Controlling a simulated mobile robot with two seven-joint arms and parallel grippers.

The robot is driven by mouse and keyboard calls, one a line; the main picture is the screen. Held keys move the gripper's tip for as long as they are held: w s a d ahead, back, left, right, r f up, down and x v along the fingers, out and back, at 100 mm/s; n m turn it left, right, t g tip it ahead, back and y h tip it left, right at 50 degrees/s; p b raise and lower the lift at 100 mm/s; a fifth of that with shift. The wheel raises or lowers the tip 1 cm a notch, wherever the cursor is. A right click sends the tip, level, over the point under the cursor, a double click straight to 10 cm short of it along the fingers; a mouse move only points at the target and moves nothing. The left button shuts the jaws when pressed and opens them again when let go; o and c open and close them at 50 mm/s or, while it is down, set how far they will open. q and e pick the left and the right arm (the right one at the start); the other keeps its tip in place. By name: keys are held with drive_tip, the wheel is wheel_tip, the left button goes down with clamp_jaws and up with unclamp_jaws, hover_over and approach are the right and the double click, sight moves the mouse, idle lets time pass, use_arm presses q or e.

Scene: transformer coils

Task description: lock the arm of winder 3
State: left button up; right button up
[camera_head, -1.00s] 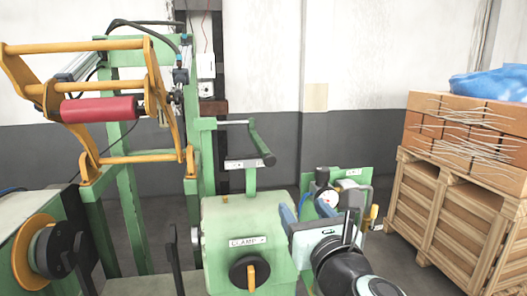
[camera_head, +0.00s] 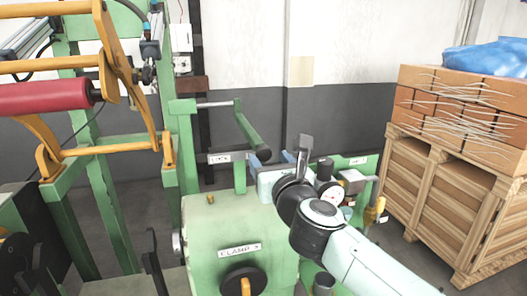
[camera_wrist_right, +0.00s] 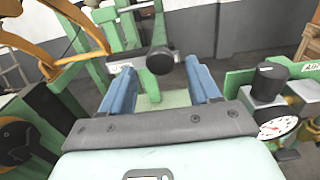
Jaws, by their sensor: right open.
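A green lever (camera_head: 247,128) with a dark grip end sits on a green post behind the clamp housing, above a small label plate (camera_head: 225,157) that I cannot read clearly. In the right wrist view, the lever's dark round end (camera_wrist_right: 160,61) shows ahead, between the finger lines. My right gripper (camera_head: 258,160) has blue fingers and is open and empty, just in front of and below the lever's end. It also shows in the right wrist view (camera_wrist_right: 160,68). I cannot tell any contact. The orange arm frame (camera_head: 125,80) with a red roller (camera_head: 45,97) stands raised at left. My left gripper is not in view.
The green housing marked "CLAMP 3" (camera_head: 228,225) with a dark knob (camera_head: 243,281) stands below the gripper. A gauge (camera_head: 331,193) with a black knob sits close right of it.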

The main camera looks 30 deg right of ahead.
sight(265, 154)
drive_tip(key=x, duration=0.5)
drive_tip(key=shift+w+p, duration=0.15)
drive_tip(key=shift+p, duration=0.2)
